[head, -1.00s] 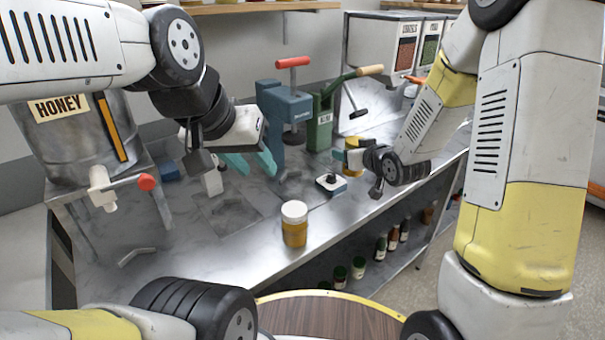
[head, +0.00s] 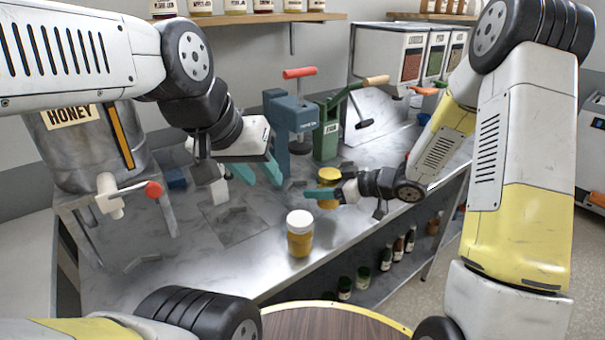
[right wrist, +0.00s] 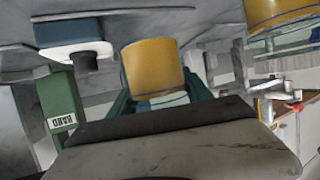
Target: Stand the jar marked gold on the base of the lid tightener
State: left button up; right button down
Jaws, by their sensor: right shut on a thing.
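My right gripper (head: 326,190) is shut on a jar with a yellow-gold lid (head: 329,173), over the bench in front of the presses. The jar also shows between the teal fingers in the right wrist view (right wrist: 153,68). I cannot read any marking on it. The lid tightener appears to be the blue press (head: 291,118) with a red T-handle; the held jar is apart from it, to its right and nearer to me. My left gripper (head: 257,173) is open and empty, left of the blue press.
A white-lidded amber jar (head: 300,235) stands at the bench's front edge. A green press marked BAND (head: 327,130) stands right of the blue one. A honey tank (head: 85,145) is at left.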

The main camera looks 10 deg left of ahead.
jog(key=w+a, duration=0.8)
jog(key=a, duration=0.1)
jog(key=shift+w+r, duration=0.1)
jog(key=shift+w, duration=0.3)
jog(key=shift+w+a+f, duration=0.15)
jog(key=shift+f, duration=1.6)
jog(key=shift+f, duration=0.2)
jog(key=shift+c, duration=2.2)
grip_release()
